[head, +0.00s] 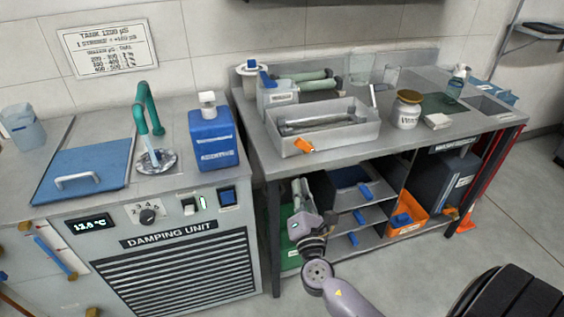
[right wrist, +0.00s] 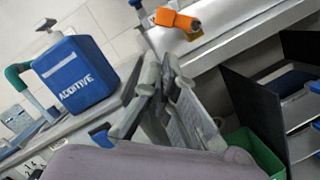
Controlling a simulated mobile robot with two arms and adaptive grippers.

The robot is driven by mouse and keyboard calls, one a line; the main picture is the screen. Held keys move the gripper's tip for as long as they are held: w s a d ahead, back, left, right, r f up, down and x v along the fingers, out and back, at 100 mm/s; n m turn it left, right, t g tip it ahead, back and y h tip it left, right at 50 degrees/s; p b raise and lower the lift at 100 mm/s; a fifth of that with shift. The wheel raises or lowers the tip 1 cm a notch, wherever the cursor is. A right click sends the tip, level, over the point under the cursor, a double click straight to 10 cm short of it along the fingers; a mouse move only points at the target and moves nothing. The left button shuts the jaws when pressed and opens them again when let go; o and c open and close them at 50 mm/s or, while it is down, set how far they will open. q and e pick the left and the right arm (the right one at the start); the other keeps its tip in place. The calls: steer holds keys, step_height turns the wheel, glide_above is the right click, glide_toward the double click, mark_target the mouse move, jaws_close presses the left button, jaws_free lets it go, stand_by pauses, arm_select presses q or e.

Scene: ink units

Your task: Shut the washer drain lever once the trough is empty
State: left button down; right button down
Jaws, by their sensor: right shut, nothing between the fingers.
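The washer trough (head: 357,133) is a grey open tray on the steel bench, with dark rollers lying in it. I cannot tell whether any liquid is in it. The orange drain lever (head: 304,145) sticks out low on its front wall, near the left corner. The lever also shows at the top of the right wrist view (right wrist: 178,22). My right gripper (head: 300,186) is in front of the bench, below the lever and apart from it. Its fingers (right wrist: 164,75) are shut with nothing between them. My left gripper is not in view.
The damping unit (head: 170,262) stands at the left, with a blue additive bottle (head: 211,140) on top. A jar (head: 407,112) is right of the trough. Shelves with an orange bin (head: 407,216) are under the bench. The floor at the right is mostly clear.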

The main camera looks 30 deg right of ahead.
mark_target(305, 146)
steer(key=shift+w+r, duration=0.1)
steer(key=p+x, duration=0.2)
steer(key=x, duration=0.7)
steer(key=shift+w+d, duration=0.2)
steer(key=shift+w, duration=0.15)
